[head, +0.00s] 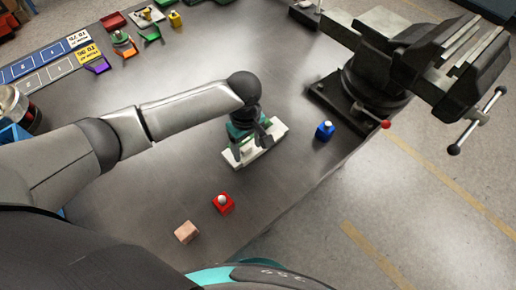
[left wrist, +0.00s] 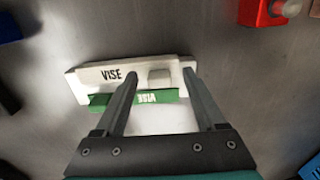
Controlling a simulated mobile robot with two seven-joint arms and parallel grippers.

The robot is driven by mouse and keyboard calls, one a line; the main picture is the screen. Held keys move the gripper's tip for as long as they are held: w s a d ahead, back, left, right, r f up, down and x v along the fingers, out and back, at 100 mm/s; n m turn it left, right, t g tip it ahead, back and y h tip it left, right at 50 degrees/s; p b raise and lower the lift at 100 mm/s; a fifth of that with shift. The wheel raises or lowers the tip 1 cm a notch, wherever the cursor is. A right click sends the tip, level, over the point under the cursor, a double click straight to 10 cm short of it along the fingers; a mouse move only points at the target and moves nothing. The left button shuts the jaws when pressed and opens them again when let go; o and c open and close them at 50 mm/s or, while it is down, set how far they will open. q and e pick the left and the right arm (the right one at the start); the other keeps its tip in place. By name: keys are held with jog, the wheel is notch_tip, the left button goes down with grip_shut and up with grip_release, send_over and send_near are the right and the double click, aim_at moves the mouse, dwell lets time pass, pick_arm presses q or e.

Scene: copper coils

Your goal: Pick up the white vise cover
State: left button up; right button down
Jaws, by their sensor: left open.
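The white vise cover (left wrist: 112,74), lettered VISE, lies on the grey table, with a green strip (left wrist: 152,97) also lettered VISE along it. It also shows in the head view (head: 268,146), partly hidden by my left gripper. My left gripper (left wrist: 162,78) is open, its two fingers reaching over the cover, one near the middle and one near its right end in the left wrist view. I cannot tell whether the fingers touch it. In the head view my left gripper (head: 255,140) is right above the cover. My right gripper is not in view.
A blue block (head: 325,131) stands right of the cover, and a red block (head: 223,203) and a wooden block (head: 187,232) lie nearer me. A large black vise (head: 400,65) is at the table's right edge. Trays and small items (head: 124,42) are at the back left.

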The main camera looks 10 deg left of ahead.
pick_arm(q)
jog(key=shift+f, duration=0.3)
jog(key=shift+c, duration=0.4)
grip_shut()
